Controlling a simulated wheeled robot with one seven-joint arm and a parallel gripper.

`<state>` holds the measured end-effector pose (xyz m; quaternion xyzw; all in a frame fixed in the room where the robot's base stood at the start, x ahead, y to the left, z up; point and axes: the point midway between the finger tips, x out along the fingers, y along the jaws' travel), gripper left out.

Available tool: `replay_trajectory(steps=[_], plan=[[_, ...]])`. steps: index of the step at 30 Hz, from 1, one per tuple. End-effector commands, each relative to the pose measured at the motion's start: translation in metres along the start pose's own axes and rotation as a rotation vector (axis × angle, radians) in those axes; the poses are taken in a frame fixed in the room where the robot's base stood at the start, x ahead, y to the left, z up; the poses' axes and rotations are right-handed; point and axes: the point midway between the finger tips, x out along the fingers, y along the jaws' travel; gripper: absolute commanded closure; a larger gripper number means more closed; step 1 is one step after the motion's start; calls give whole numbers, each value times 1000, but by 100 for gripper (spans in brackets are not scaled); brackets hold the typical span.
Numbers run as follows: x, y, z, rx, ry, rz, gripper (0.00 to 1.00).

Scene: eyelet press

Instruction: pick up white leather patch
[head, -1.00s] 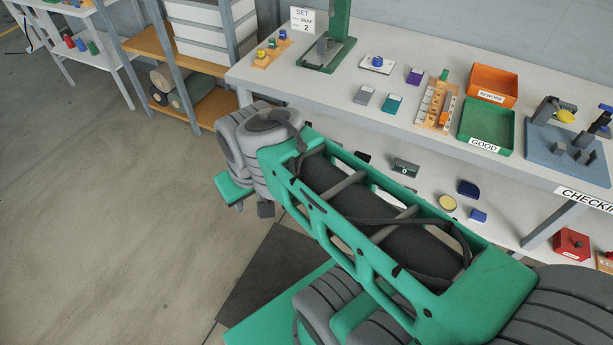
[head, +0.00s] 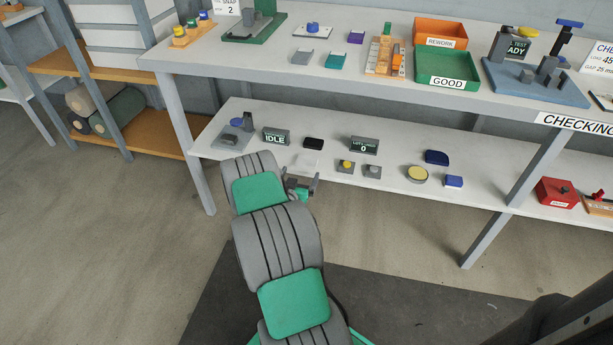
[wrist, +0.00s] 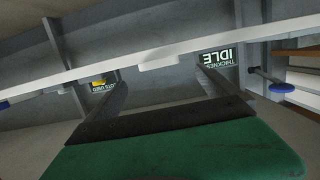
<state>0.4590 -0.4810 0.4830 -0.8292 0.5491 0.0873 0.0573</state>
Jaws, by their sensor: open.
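The white leather patch (head: 307,161) appears as a pale, low-contrast shape on the white lower shelf, just beyond my gripper in the head view. In the wrist view, which is upside down, a pale block that looks like the patch (wrist: 158,61) shows against the shelf edge, between the two fingers. My gripper (head: 301,182) is open and empty at the front edge of the lower shelf. Its fingers point toward the shelf, apart from the patch. Part of the gripper is hidden behind my arm in the head view.
The lower shelf (head: 240,122) holds an IDLE thickness display (head: 276,137), a black block (head: 313,143), a counter display (head: 364,146) and small button boxes (head: 346,167) near the patch.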

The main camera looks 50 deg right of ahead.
Motion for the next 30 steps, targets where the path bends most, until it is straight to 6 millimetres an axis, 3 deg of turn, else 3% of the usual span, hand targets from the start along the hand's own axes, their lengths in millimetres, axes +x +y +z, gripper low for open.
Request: replay_trajectory(steps=[15, 22, 30], plan=[[75, 3, 0, 1, 11, -5, 2], [77, 2, -1, -1, 9, -6, 2], [77, 2, -1, -1, 9, -6, 24]])
